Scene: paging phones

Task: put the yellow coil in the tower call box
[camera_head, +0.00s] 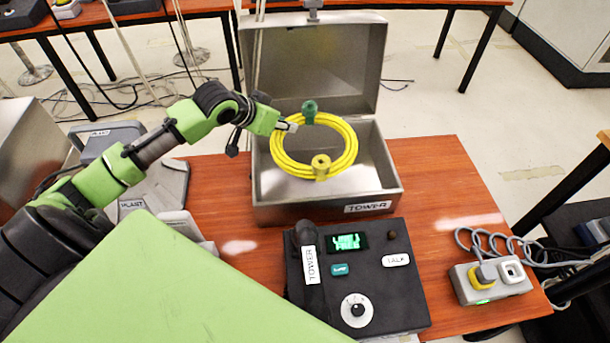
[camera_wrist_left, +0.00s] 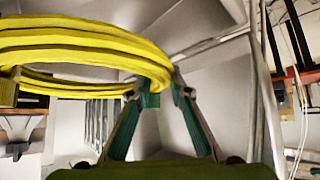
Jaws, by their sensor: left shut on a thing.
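The yellow coil (camera_head: 341,163) is a ring of several turns with a yellow tie at its front and a green fitting at its back. My left gripper (camera_head: 291,126) is shut on its upper left part. In the left wrist view the coil (camera_wrist_left: 80,42) meets the fingertips of my left gripper (camera_wrist_left: 162,92). The open metal tower call box (camera_head: 283,213), labelled TOWER, stands on the table with its lid up at the back. The coil is over the box's opening; how far it is above the floor of the box I cannot tell. My right gripper is out of view.
A black TOWER phone panel (camera_head: 400,285) with handset and dial stands in front of the box. A grey unit (camera_head: 490,281) with a coiled cord is at the right. Another device labelled PLAST (camera_head: 131,204) is at the left. Bare wooden table (camera_head: 440,180) lies right of the box.

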